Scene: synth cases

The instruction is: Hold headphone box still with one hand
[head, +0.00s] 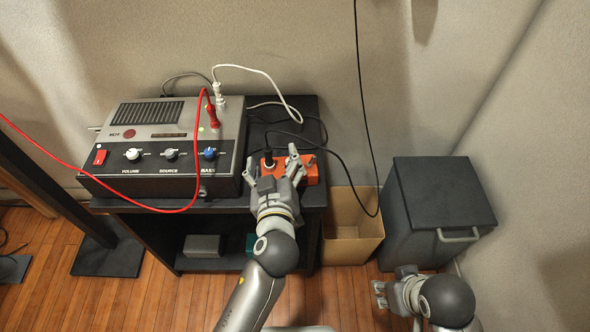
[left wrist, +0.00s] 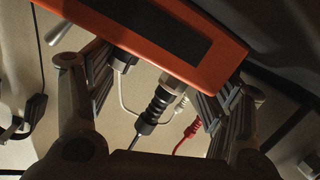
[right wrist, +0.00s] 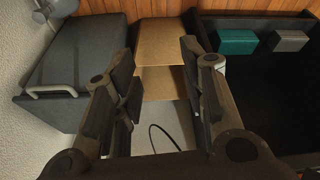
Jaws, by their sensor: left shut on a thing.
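The headphone box (head: 310,172) is a small orange box on the right part of the dark stand's top, beside the amplifier. A black plug (head: 268,156) stands in it, with a black cable leading off. My left gripper (head: 278,165) is over the box with its fingers at the sides, shut on it. In the left wrist view the orange box (left wrist: 215,66) with its dark panel lies between the fingers, and the black plug (left wrist: 154,105) shows below it. My right gripper (head: 381,293) is low at the right, away from the box. In the right wrist view its fingers are apart and empty.
The grey amplifier (head: 170,150) with knobs fills the left of the stand (head: 262,112). A red cable (head: 195,185) and a white cable (head: 270,78) run from plugs on it. An open tan bin (head: 350,250) and a lidded dark bin (head: 440,195) stand right.

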